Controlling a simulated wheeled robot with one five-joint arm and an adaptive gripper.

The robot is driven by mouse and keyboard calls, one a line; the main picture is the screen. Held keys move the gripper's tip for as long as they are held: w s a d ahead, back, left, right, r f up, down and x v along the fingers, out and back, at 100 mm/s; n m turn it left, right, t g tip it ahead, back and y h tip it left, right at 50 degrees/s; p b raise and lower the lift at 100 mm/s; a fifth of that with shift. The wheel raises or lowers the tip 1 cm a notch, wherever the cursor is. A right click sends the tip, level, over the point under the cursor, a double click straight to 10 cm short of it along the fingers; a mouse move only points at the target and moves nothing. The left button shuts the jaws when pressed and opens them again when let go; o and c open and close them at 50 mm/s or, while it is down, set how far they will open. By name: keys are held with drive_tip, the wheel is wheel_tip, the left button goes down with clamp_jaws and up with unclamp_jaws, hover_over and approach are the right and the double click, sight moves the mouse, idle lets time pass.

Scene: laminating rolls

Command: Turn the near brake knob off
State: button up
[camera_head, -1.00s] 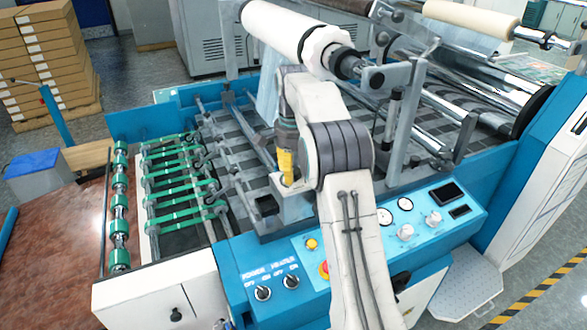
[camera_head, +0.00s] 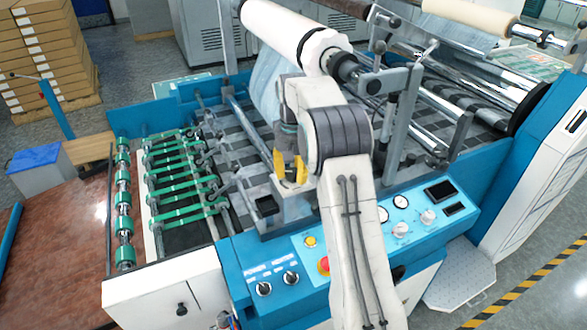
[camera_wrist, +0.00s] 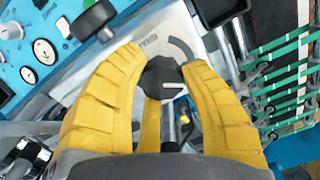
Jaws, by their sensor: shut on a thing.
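The near brake knob (camera_wrist: 160,74) is black with a white pointer line, on a light grey metal plate (camera_wrist: 150,24) with lettering and a dark curved scale beside it. In the wrist view the pointer lies to the right, nearly level. My gripper (camera_wrist: 166,82) has yellow ribbed fingers on both sides of the knob, with another finger below it, and is shut on it. In the head view my gripper (camera_head: 290,180) points down at the grey bracket (camera_head: 290,210); the knob is hidden there by the fingers and bracket.
A blue control panel (camera_head: 262,265) with switches, gauges and a red button (camera_head: 324,265) lies in front. A white roll (camera_head: 290,28) hangs just above and behind my arm. Green-banded rollers (camera_head: 180,175) are at left. A black square-topped part (camera_head: 266,206) stands close to my gripper.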

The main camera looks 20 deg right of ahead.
drive_tip(key=n, duration=0.6)
drive_tip(key=shift+s+f+n+p, duration=0.15)
drive_tip(key=shift+f+n+p, duration=0.1)
drive_tip(key=shift+n+p, duration=0.1)
drive_tip(key=n, duration=0.6)
drive_tip(key=shift+d+n, duration=0.1)
drive_tip(key=shift+n, duration=0.15)
drive_tip(key=o, duration=1.2)
drive_tip(key=shift+d+r, duration=0.15)
drive_tip(key=shift+c, duration=0.2)
drive_tip(key=shift+r, duration=0.1)
